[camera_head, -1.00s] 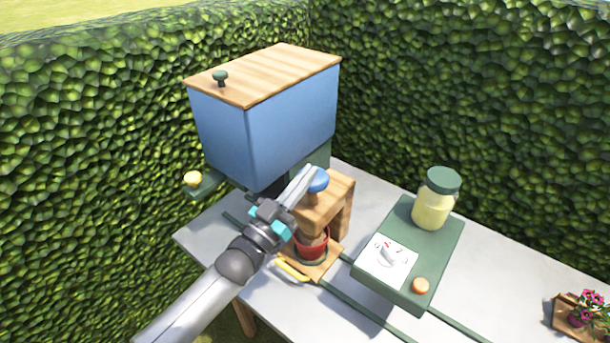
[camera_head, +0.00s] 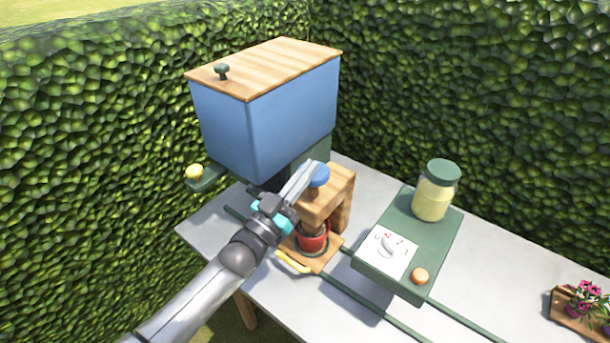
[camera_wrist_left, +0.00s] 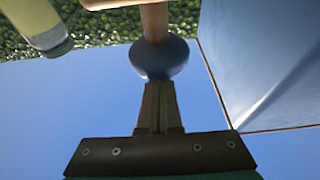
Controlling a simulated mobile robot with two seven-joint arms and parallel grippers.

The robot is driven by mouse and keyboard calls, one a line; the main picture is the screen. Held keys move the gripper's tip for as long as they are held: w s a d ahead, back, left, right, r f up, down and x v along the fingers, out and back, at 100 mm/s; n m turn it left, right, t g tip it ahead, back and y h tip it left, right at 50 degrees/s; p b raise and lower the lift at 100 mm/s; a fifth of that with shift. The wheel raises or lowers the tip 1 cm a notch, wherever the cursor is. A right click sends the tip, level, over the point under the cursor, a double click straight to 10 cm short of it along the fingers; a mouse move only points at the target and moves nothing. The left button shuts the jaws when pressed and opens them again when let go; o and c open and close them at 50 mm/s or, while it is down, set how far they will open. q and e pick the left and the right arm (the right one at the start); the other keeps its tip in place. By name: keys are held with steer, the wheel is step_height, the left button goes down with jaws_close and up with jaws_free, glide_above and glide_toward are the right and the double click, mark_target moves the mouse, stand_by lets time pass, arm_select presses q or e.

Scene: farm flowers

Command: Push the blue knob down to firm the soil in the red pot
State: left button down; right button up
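The blue knob (camera_head: 319,175) sits on a wooden post above a wooden stand (camera_head: 341,190). The red pot (camera_head: 313,240) with soil stands under it on a small wooden base. My left gripper (camera_head: 313,170) is at the knob's upper left side, its fingers together and empty. In the left wrist view the shut fingertips (camera_wrist_left: 159,84) overlap the edge of the blue knob (camera_wrist_left: 160,57); whether they touch it is unclear. The stand's top and my arm hide part of the soil and pot. My right gripper is not in view.
A large blue bin (camera_head: 265,120) with a wooden lid rises close behind my left gripper. A green box (camera_head: 437,238) with a dial, an orange button and a yellow jar (camera_head: 433,195) stands to the right. Flowers (camera_head: 585,295) are at far right. Hedges enclose the back.

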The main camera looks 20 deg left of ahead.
arm_select(q)
step_height(320, 180, up, 2)
steer(key=shift+p, duration=0.45)
steer(key=b+v, duration=0.1)
steer(key=v, duration=0.9)
steer(key=shift+f, duration=0.25)
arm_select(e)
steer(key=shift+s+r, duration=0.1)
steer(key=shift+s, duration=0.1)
